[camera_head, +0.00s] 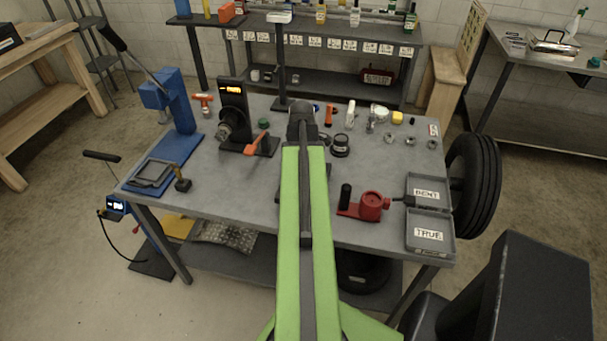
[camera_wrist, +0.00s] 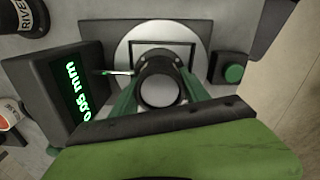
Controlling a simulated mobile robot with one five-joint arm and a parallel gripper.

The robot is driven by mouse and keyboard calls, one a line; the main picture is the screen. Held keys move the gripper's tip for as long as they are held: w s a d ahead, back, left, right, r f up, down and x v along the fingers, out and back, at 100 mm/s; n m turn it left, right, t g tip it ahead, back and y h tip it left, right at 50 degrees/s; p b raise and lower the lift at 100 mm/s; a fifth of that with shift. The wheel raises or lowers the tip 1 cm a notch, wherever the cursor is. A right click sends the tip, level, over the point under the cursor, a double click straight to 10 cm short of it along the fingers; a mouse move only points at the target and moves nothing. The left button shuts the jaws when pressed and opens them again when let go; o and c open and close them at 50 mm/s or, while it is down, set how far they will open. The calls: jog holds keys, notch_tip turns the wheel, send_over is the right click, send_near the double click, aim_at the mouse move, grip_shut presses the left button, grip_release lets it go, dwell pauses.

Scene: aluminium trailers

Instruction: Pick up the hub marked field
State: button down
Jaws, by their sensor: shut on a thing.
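In the wrist view my gripper (camera_wrist: 160,88) has its two green fingers closed on either side of a dark round hub (camera_wrist: 159,66) with a pale grey round end. The hub sits over a light round plate (camera_wrist: 124,52) on a dark stand, and I cannot tell whether it touches the plate. No field marking is readable on it. In the head view my green arm reaches over the grey workbench (camera_head: 232,185). The arm hides the fingers and the hub there.
A black box with a green millimetre readout (camera_wrist: 78,92) stands close left of the hub; a green button (camera_wrist: 233,73) is at right. On the bench are a red fixture (camera_head: 371,207), trays marked BENT (camera_head: 427,193) and TRUE (camera_head: 430,235), and a blue press (camera_head: 170,105).

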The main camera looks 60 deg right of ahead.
notch_tip(320, 180, up, 4)
jog(key=p, duration=0.4)
jog(key=shift+r, duration=0.2)
jog(key=s+d+r+p, duration=0.6)
jog(key=s, duration=0.3)
jog(key=shift+s+d, duration=0.3)
